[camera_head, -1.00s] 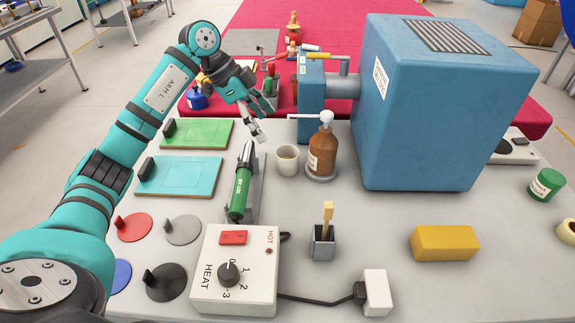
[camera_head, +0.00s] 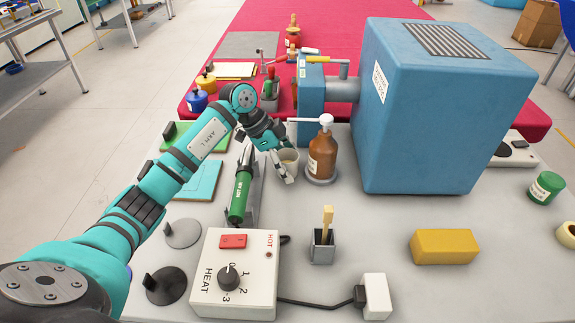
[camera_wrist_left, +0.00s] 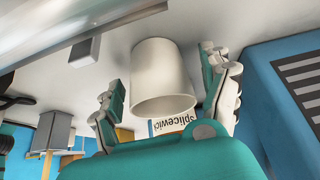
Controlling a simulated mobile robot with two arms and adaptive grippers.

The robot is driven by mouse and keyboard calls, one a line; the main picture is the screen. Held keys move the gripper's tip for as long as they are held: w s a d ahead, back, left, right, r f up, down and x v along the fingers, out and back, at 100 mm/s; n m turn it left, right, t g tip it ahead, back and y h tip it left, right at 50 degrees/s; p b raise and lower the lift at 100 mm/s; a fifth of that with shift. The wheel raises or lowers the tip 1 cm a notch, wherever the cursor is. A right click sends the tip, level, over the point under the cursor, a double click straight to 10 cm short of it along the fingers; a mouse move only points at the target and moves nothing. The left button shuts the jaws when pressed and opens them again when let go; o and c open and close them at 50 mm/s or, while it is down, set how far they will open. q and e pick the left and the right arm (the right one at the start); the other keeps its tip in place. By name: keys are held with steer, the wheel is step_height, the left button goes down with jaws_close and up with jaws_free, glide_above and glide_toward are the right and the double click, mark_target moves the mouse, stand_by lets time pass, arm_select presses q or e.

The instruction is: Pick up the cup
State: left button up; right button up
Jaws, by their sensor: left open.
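The cup (camera_head: 289,160) is small and off-white and stands upright on the grey table, just left of the brown pump bottle (camera_head: 322,155). My left gripper (camera_head: 283,170) is at the cup, its fingers partly in front of it in the head view. In the left wrist view the cup (camera_wrist_left: 162,80) lies between the two spread fingers of the left gripper (camera_wrist_left: 168,95). A gap shows on each side of it there, wider on the right. My right gripper is not in view.
The green hot-air tool (camera_head: 241,190) rests in its stand just left of the cup. The pump bottle's spout reaches over near the cup. A large blue machine (camera_head: 420,110) stands to the right. The heater box (camera_head: 235,270) and brush holder (camera_head: 322,246) are nearer.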

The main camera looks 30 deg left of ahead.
arm_select(q)
steer(key=c, duration=1.4)
steer(key=shift+r, duration=0.15)
steer(key=shift+r+p, duration=0.55)
steer(key=shift+p, duration=0.4)
steer(key=a, duration=0.2)
steer(key=w+a, duration=0.1)
steer(key=a, duration=0.1)
steer(key=w+a, duration=0.1)
steer(key=a, duration=0.2)
steer(key=shift+w+a+f, duration=0.1)
steer(key=shift+w+a+r, duration=0.1)
steer(key=shift+a+r, duration=0.15)
steer(key=shift+a, duration=0.05)
step_height(320, 180, up, 13)
steer(key=p, duration=1.4)
steer(key=shift+d+r, duration=0.1)
stand_by(0.7)
